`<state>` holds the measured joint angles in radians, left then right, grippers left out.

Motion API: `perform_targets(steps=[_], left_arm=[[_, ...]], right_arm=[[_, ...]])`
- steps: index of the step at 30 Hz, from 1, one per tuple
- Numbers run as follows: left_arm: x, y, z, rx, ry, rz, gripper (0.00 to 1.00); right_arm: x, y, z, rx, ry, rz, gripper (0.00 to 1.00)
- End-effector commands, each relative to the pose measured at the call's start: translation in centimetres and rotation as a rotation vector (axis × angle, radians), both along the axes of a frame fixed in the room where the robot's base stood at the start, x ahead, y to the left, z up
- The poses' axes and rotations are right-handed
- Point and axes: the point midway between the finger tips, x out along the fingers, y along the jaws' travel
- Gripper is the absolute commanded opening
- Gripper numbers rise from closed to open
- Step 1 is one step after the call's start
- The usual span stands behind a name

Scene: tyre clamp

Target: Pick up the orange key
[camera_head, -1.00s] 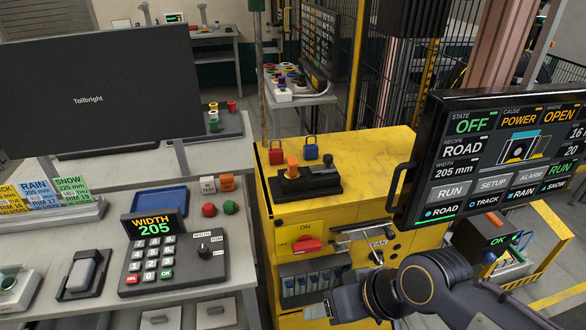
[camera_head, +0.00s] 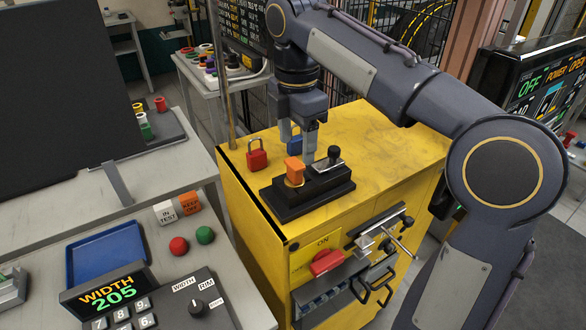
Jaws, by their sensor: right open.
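The orange key (camera_head: 294,168) stands upright in a black block (camera_head: 310,195) on top of the yellow cabinet. A black knob (camera_head: 333,156) stands on the same block, to the right of the key. My right gripper (camera_head: 297,143) points down just above and behind the orange key in the picture. Its two fingers are apart, with nothing seen between them. I cannot tell exactly how far the fingertips are from the key. My left gripper is out of view.
A red padlock (camera_head: 257,155) and a partly hidden blue padlock (camera_head: 294,145) stand on the yellow cabinet (camera_head: 385,140) near the gripper. A red switch (camera_head: 326,261) is on its front. A keypad (camera_head: 150,305) and blue tray (camera_head: 105,250) are on the left bench.

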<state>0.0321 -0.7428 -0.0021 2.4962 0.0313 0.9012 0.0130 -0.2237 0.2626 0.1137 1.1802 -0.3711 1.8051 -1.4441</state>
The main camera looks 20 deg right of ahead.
Motion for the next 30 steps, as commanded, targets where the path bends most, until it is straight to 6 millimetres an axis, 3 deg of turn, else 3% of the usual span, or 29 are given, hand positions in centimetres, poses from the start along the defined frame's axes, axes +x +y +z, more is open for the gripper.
perform_targets(steps=[15,25,30], left_arm=[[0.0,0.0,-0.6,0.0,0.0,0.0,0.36],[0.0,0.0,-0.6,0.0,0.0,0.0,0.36],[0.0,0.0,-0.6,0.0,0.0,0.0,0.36]], right_arm=[[0.3,0.2,-6.7,0.001,0.003,-0.001,0.61],[0.3,0.2,-7.4,0.002,0.0,-0.002,0.61],[0.3,0.2,-7.4,0.002,0.0,-0.002,0.39]])
